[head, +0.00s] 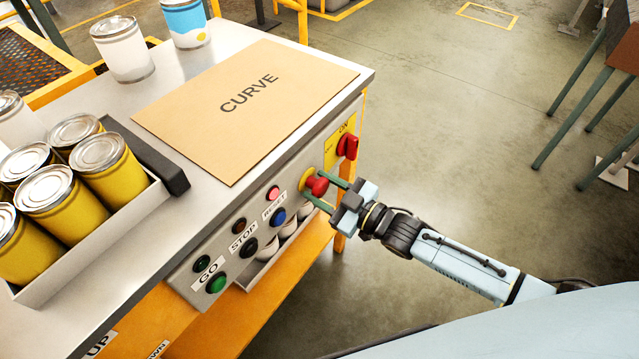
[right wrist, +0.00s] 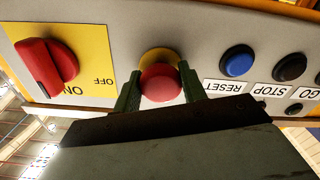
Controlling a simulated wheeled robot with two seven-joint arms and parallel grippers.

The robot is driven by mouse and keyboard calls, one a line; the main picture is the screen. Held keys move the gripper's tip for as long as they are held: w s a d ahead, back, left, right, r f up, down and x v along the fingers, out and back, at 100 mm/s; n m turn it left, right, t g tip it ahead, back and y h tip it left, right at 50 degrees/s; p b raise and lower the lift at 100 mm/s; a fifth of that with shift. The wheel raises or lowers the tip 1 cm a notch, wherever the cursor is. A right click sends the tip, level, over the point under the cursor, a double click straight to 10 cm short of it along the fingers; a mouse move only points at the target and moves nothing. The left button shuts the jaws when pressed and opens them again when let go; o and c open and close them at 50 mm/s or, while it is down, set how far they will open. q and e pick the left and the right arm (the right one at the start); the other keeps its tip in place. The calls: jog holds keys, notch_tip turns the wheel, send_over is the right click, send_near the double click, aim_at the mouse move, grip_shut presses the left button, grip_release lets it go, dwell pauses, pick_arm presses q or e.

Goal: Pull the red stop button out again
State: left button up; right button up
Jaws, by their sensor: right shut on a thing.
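The red stop button (head: 317,186) sits on a yellow base on the grey control panel (head: 255,232), at the front of the bench. In the right wrist view the button (right wrist: 161,83) lies between the two green fingers, with part of its yellow base (right wrist: 160,57) showing behind it. My right gripper (head: 321,191) reaches the panel from the right and is shut on the red stop button. How far the button stands out from its base is hard to tell. My left gripper is not in view.
A red rotary switch (head: 348,146) on a yellow plate sits beside the stop button. Blue (head: 279,216), black and green buttons with labels line the panel's other side. A cardboard sheet marked CURVE (head: 245,100) and a tray of yellow cans (head: 108,235) are on the bench.

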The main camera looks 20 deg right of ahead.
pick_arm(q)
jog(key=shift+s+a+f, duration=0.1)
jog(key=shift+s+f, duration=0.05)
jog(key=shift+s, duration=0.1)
pick_arm(e)
jog(key=shift+s, duration=0.1)
jog(key=o, duration=0.7)
jog(key=shift+c, duration=0.2)
jog(key=o, duration=0.4)
jog(key=shift+s+d, duration=0.15)
jog(key=shift+s+d, duration=0.1)
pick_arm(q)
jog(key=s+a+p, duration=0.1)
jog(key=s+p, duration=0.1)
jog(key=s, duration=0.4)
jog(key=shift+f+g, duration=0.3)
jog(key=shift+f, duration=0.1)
pick_arm(e)
jog(key=v, duration=1.3)
